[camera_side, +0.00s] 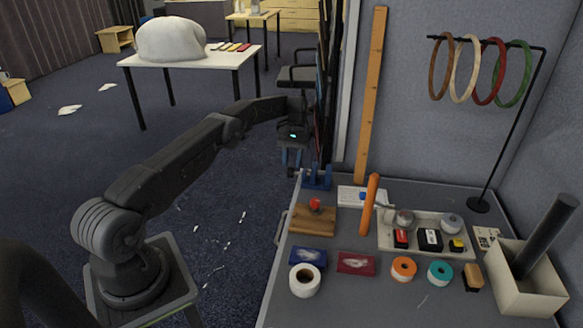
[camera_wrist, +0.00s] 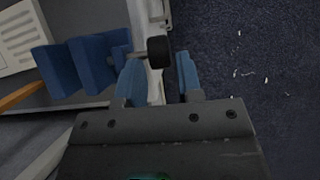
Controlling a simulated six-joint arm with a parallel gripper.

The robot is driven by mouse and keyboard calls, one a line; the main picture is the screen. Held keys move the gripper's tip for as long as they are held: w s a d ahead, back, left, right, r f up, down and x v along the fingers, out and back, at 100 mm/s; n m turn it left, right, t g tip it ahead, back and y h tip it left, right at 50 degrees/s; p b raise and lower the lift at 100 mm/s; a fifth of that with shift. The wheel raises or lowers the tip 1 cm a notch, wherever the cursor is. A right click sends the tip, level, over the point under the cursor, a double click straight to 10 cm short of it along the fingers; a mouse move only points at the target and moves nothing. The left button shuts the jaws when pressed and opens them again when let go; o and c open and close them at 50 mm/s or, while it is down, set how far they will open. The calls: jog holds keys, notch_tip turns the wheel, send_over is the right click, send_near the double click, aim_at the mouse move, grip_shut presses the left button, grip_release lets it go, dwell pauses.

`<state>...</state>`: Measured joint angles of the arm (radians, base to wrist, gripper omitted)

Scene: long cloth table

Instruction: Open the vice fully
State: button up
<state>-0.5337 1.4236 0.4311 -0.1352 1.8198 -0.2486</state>
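The blue vice (camera_side: 316,180) sits at the table's back left corner. In the wrist view its two blue jaw blocks (camera_wrist: 94,66) stand at the left, with only a narrow gap showing between them. A short screw runs right from them to a black knob (camera_wrist: 158,52). My gripper (camera_side: 291,160) is above the table's left edge, beside the vice. In the wrist view my gripper (camera_wrist: 159,70) is open, its two blue fingers apart, with the black knob in line with the gap between the fingertips. I cannot tell whether the fingers touch the knob.
A wooden block with a red knob (camera_side: 315,205) stands in front of the vice. A wooden ruler (camera_side: 372,95) leans behind. Left of the table (camera_side: 278,290) is open floor.

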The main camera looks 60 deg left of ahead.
notch_tip(320, 180, up, 7)
dwell(0.3)
notch_tip(320, 180, up, 4)
jog(key=t+y, duration=0.4)
send_over(291, 168)
notch_tip(291, 168, down, 14)
jog(key=shift+r, duration=0.25)
dwell(0.5)
jog(key=shift+c, duration=0.4)
grip_shut()
